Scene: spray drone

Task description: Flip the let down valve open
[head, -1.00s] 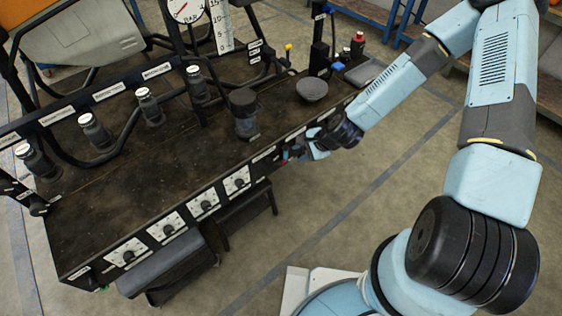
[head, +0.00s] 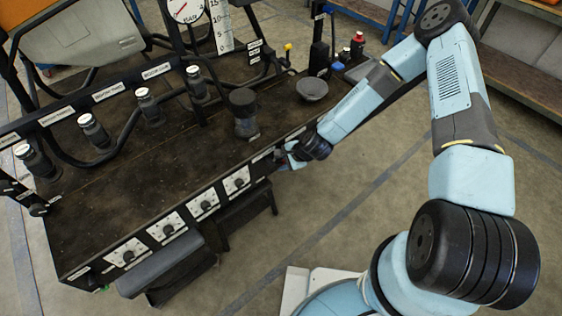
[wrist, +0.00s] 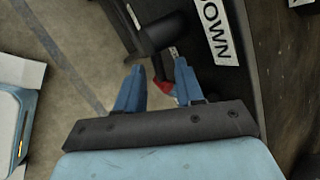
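The let down valve shows in the wrist view as a dark cylindrical body (wrist: 163,33) on the bench's front edge, with a small red-tipped lever (wrist: 163,86) below it. A white label (wrist: 214,30) reading "DOWN" is beside it; the rest of the label is cut off. My gripper (wrist: 159,66) has its two blue fingers apart. The red lever shows between them, nearer the right finger; I cannot tell whether they touch. In the head view my gripper (head: 288,158) is at the bench's front edge, right of the dials, and hides the valve.
The dark bench (head: 130,205) carries several capped bottles, a dark canister (head: 244,112) and a grey bowl (head: 312,88). Several white dial plates (head: 236,181) line its front. A pressure gauge (head: 186,10) stands behind. The floor (head: 400,215) right of the bench is open.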

